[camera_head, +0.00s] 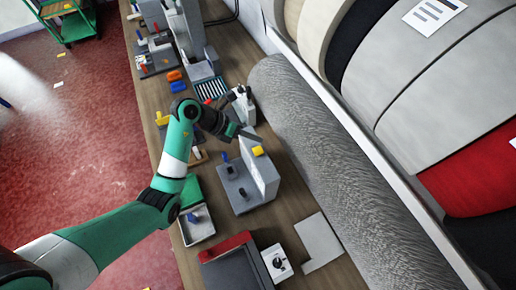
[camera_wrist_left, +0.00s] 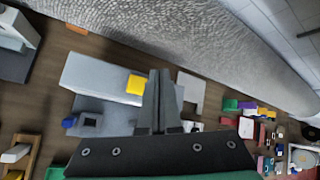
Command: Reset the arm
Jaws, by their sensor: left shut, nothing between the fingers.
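My left arm is green and white and reaches in from the lower left in the head view. Its left gripper (camera_head: 240,131) is shut and empty, held above the wooden bench. In the left wrist view the two fingers of the left gripper (camera_wrist_left: 158,78) are pressed together with nothing between them. Below and beside it stands a grey fixture (camera_head: 240,191) with an upright plate and a yellow block (camera_head: 258,151) on it. The yellow block also shows in the left wrist view (camera_wrist_left: 136,85), left of the fingers. My right gripper is in neither view.
A grey textured carpet roll (camera_head: 335,150) lies along the bench's right side. A red and dark box (camera_head: 235,262), a white box with a black knob (camera_head: 277,263) and a tray (camera_head: 197,224) stand nearer. Red floor (camera_head: 80,150) lies left, with a green cart (camera_head: 68,20).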

